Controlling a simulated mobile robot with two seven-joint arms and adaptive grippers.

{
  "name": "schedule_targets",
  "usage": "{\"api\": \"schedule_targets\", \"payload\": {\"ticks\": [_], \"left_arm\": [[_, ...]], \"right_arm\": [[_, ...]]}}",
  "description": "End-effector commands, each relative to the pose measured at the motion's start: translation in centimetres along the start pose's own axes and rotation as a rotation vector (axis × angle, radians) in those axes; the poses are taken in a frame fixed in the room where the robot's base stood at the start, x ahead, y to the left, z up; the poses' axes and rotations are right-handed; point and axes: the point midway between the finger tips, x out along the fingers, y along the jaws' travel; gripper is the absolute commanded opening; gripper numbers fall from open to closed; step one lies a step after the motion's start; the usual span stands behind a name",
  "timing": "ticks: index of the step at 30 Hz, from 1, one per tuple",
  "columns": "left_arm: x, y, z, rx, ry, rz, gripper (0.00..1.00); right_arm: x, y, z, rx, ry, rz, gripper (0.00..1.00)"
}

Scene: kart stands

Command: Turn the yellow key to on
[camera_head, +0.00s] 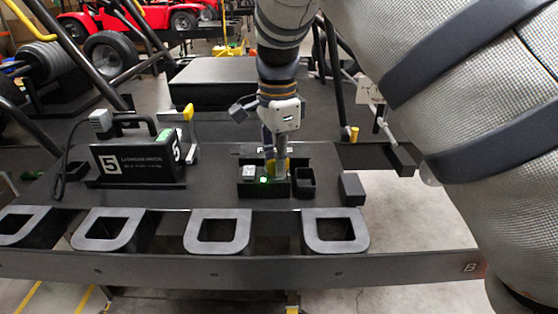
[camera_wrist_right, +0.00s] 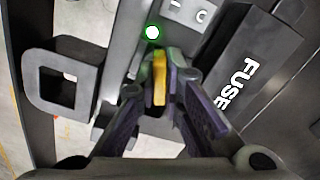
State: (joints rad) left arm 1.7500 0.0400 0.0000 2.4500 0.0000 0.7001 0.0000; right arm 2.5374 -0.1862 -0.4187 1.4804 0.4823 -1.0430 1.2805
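The yellow key (camera_wrist_right: 160,78) stands in a dark switch panel, between the two finger pads of my right gripper (camera_wrist_right: 158,92). The pads appear to close on it from both sides. In the head view my right gripper (camera_head: 277,163) reaches down to the panel box (camera_head: 250,189), and only a little yellow shows by the fingers. A green light (camera_wrist_right: 152,32) glows beside the key; it also shows in the head view (camera_head: 264,180). White switch marks (camera_wrist_right: 200,15) lie near the light. My left gripper is not in view.
A dark block marked FUSE (camera_wrist_right: 245,85) lies beside the fingers. A black case numbered 5 (camera_head: 140,160) stands left on the cart top, with a yellow-handled lever (camera_head: 188,113) beside it. An open square holder (camera_head: 304,183) sits right of the panel. Grey-rimmed openings (camera_head: 218,230) line the front edge.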

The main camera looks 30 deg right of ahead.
Motion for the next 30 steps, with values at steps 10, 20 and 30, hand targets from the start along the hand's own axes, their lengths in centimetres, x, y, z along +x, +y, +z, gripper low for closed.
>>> {"api": "schedule_targets", "payload": {"ticks": [10,20,30], "left_arm": [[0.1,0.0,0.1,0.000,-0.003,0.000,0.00],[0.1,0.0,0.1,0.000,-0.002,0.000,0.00],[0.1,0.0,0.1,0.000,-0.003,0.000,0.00]], "right_arm": [[0.1,0.0,0.0,-0.009,0.000,0.002,0.32],[-6.4,-0.1,0.0,-0.010,0.000,-0.004,0.32],[-11.8,-0.1,0.0,-0.008,0.000,0.002,0.32]]}}
